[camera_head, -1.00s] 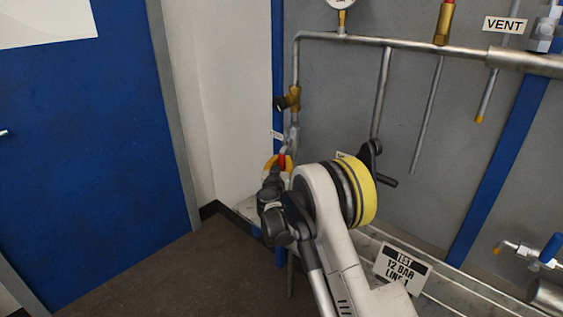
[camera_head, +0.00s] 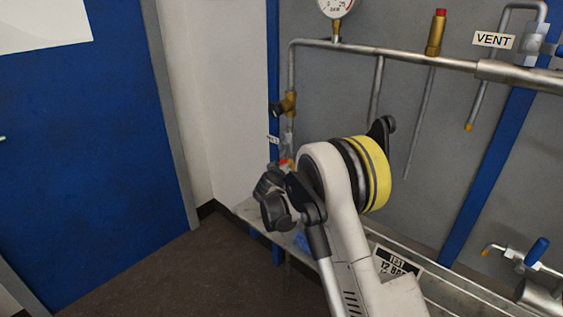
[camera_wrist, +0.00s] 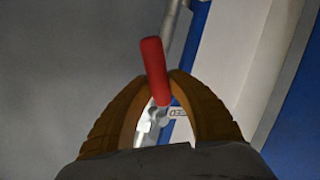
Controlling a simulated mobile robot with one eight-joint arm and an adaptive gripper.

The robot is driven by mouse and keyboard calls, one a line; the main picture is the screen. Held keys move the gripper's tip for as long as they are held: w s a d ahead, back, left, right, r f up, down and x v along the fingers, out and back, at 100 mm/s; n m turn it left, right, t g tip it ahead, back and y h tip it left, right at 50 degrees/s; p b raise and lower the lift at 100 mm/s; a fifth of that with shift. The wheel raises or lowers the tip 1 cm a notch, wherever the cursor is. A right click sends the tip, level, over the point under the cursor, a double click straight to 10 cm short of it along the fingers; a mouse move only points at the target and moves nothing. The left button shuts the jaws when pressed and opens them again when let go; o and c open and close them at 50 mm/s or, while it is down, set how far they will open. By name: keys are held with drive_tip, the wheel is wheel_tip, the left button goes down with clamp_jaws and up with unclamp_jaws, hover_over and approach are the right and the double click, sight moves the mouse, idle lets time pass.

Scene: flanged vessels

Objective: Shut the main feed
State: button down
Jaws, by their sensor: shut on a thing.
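In the wrist view the red lever handle (camera_wrist: 154,66) of a valve stands between the two brown-orange fingers of my gripper (camera_wrist: 158,84). The fingers close around its lower part, and its upper end sticks out beyond them. The metal valve body (camera_wrist: 150,125) shows below, beside a small white tag (camera_wrist: 179,114) whose lettering is too small to read. In the head view only a bit of red (camera_head: 286,162) shows past my wrist, below the vertical pipe at the left of the panel. My arm hides most of the gripper and valve there.
A brass fitting (camera_head: 288,104) sits on the same pipe above. A gauge (camera_head: 337,8), a brass relief valve (camera_head: 436,33) and a VENT label (camera_head: 493,40) are along the top. A TEST 12 BAR sign (camera_head: 398,264) stands low, partly covered by my arm. Floor at left is clear.

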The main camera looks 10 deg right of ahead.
drive_tip(key=shift+s+d+r+n+g+h+p, duration=0.15)
drive_tip(key=shift+s+d+r+n+g+p, duration=0.1)
drive_tip(key=shift+s+r+n+g+p, duration=0.25)
drive_tip(key=shift+s+d+r+n+g+h+p, duration=0.15)
drive_tip(key=shift+s+d+r+n+g+p, duration=0.2)
drive_tip(key=shift+n+g+p, duration=0.3)
drive_tip(key=shift+s+d+r+n+g+h+p, duration=0.15)
drive_tip(key=shift+r+n+g+h+p, duration=0.15)
drive_tip(key=shift+r+n+g+p, duration=0.45)
drive_tip(key=shift+s+d+r+n+g+h+p, duration=0.1)
drive_tip(key=shift+s+r+n+g+h+p, duration=0.1)
drive_tip(key=shift+r+n+g+p, duration=0.15)
drive_tip(key=shift+s+d+r+n+g+h+p, duration=0.1)
drive_tip(key=shift+r+n+g+h+p, duration=0.1)
drive_tip(key=shift+n+g+p, duration=0.2)
drive_tip(key=shift+r+n+g+h+p, duration=0.5)
drive_tip(key=shift+r+n+g+p, duration=0.05)
drive_tip(key=shift+r+n+g, duration=0.25)
drive_tip(key=c, duration=1.2)
unclamp_jaws()
drive_tip(key=v, duration=1.2)
